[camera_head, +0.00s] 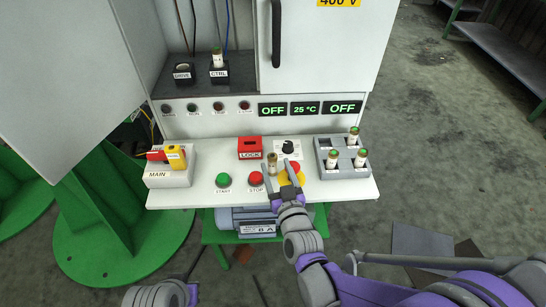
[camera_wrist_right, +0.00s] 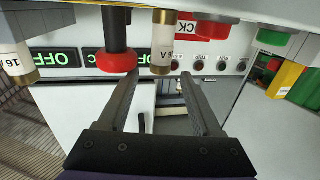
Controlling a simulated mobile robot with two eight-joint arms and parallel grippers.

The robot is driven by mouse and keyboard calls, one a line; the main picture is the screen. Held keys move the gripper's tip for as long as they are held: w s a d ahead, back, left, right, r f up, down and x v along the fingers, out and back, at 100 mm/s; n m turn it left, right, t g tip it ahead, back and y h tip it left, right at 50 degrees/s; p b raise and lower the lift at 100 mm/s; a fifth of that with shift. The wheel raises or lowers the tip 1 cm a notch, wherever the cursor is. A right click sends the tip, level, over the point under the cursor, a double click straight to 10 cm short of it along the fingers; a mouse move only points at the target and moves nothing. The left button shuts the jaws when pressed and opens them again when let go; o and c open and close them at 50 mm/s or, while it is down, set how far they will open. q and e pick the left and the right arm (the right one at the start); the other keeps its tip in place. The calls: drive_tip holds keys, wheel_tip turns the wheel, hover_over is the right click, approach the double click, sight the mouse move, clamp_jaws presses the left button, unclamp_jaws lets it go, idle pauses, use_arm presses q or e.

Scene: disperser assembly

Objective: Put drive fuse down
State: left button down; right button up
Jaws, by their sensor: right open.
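The drive fuse (camera_head: 272,161), a pale tube with brass ends, stands upright on the white shelf (camera_head: 210,203). It is behind the red STOP button and left of the emergency stop (camera_head: 293,173). My right gripper (camera_head: 281,171) is open around or just in front of it. In the right wrist view, which is upside down, the fuse (camera_wrist_right: 163,42) appears between the open fingertips (camera_wrist_right: 158,80); contact is not visible. The DRIVE holder (camera_head: 183,74) in the cabinet is empty. The CTRL holder (camera_head: 218,75) holds a fuse.
A grey fuse tray (camera_head: 329,172) with several upright fuses stands at the shelf's right end. The red LOCK block (camera_head: 250,148), a black knob (camera_head: 288,148), the green START button (camera_head: 223,180) and the MAIN switch (camera_head: 170,165) are nearby. The cabinet door (camera_head: 325,50) rises behind.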

drive_tip(key=s+d+f+g, duration=0.2)
drive_tip(key=s+d+g, duration=0.2)
drive_tip(key=s, duration=0.3)
drive_tip(key=s+d+f+g+h, duration=0.1)
drive_tip(key=s+d+f+g, duration=0.2)
drive_tip(key=s, duration=0.4)
drive_tip(key=shift+s+d+f+g, duration=0.25)
drive_tip(key=shift+s+d+g, duration=0.15)
drive_tip(key=shift+o, duration=0.5)
drive_tip(key=s+d+f+m+g+h, duration=0.2)
drive_tip(key=s+d+g, duration=0.3)
drive_tip(key=s, duration=0.7)
drive_tip(key=shift+d, duration=0.5)
